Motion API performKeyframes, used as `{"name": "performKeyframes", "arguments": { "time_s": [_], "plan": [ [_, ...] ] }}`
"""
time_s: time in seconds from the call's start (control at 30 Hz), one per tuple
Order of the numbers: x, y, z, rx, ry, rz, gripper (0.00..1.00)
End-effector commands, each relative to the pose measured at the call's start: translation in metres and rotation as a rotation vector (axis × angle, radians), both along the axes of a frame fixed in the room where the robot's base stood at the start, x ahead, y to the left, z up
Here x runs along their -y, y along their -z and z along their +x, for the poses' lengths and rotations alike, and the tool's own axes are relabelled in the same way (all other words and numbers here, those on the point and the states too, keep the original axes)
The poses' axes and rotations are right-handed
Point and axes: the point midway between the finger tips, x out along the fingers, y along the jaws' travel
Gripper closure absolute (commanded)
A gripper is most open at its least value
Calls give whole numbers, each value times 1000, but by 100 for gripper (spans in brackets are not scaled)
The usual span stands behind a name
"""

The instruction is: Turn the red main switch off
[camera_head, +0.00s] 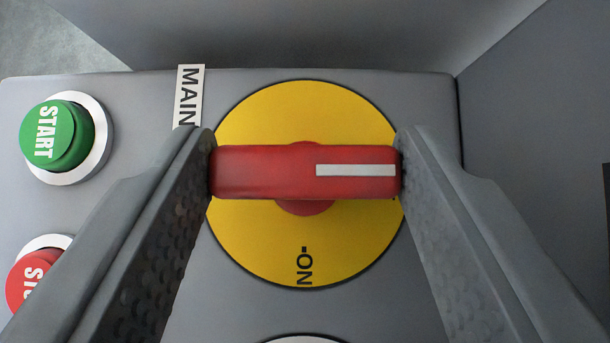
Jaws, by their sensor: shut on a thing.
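The red main switch handle (265,172) lies level across the middle of a round yellow plate (305,110). The white line on the handle points to the right. The word ON with a tick stands at the bottom of the plate, a quarter turn from the line. My gripper (306,165) is shut on the handle, one finger against each end. The right finger covers the plate's right edge, where a small dark mark peeks out; no OFF word can be read. A MAIN label (188,96) sits above left of the plate, partly behind the left finger.
A green START button (57,135) is at the upper left of the grey panel (440,105). A red button (28,278) below it is partly hidden by my left finger. A pale round part (303,340) is cut off at the bottom edge. Grey walls rise behind the panel.

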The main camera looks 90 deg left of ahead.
Motion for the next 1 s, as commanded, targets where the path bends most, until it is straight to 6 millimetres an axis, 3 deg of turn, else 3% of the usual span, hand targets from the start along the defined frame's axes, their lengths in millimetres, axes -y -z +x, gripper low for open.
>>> {"name": "performKeyframes", "arguments": {
  "time_s": [0.4, 0.43, 0.53, 0.87, 1.0],
  "plan": [
    [0, 1, 0, -1, -6, -1, 72],
    [0, 1, 0, -1, -6, -1, 45],
    [0, 1, 0, -1, -6, -1, 27],
    [2, -1, 0, 0, -6, -1, 27],
    [11, -10, 0, 1, -4, 0, 27]
  ]
}}
